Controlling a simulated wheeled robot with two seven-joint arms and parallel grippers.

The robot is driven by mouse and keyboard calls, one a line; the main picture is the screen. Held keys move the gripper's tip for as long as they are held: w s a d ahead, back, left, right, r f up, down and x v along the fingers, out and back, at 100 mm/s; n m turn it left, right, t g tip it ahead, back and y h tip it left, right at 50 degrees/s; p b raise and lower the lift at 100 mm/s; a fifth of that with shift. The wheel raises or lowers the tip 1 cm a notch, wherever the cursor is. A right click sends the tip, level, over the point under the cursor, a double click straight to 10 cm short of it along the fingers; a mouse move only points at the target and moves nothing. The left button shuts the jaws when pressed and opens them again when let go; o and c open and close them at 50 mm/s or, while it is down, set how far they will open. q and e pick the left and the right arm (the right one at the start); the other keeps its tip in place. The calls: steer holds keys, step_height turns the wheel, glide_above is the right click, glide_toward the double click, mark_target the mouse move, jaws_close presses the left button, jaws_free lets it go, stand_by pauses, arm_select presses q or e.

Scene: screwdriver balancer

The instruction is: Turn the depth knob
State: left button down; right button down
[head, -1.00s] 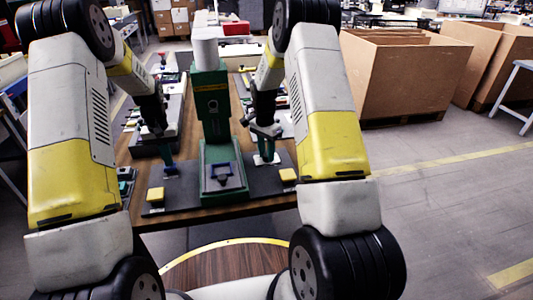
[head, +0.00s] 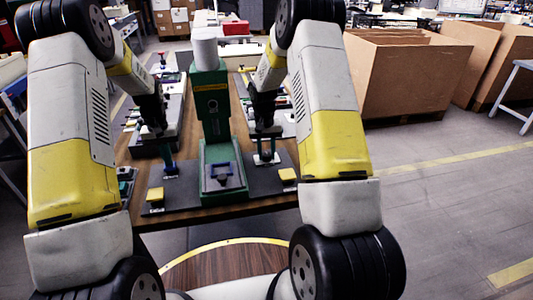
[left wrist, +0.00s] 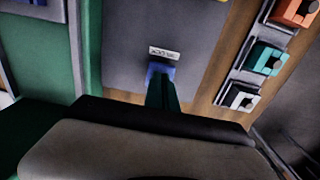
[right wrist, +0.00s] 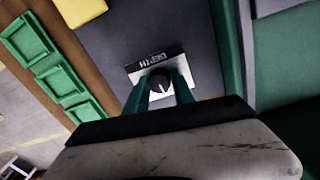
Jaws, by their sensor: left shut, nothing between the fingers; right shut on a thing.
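The depth knob (right wrist: 159,86) is a dark round knob with a white pointer line. It sits on a white plate (right wrist: 142,65) labelled DEPTH in the right wrist view. My right gripper (right wrist: 160,92) is shut on the knob, with one green finger on each side. In the head view my right gripper (head: 266,148) is low over the mat, right of the green machine (head: 216,120). My left gripper (head: 168,163) is shut and empty on the machine's left. In the left wrist view its fingertips (left wrist: 160,72) are by a small labelled plate (left wrist: 164,53).
Yellow pads (head: 156,196) and (head: 288,175) lie on the dark mat near its front corners. Green trays (right wrist: 54,70) line the table's side in the right wrist view. Coloured holders (left wrist: 266,59) show in the left wrist view. Cardboard boxes (head: 405,80) stand off to the right.

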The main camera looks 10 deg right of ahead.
mark_target(266, 155)
steer(key=n, duration=0.4)
steer(key=shift+d+n+t, duration=0.1)
steer(key=shift+n+t, duration=0.2)
steer(key=shift+n, duration=1.9)
steer(key=c, duration=1.1)
jaws_free()
steer(key=shift+o, duration=0.2)
step_height(266, 155, up, 12)
steer(key=shift+s+a, duration=0.2)
steer(key=shift+a, duration=0.05)
arm_select(q)
step_height(266, 155, up, 7)
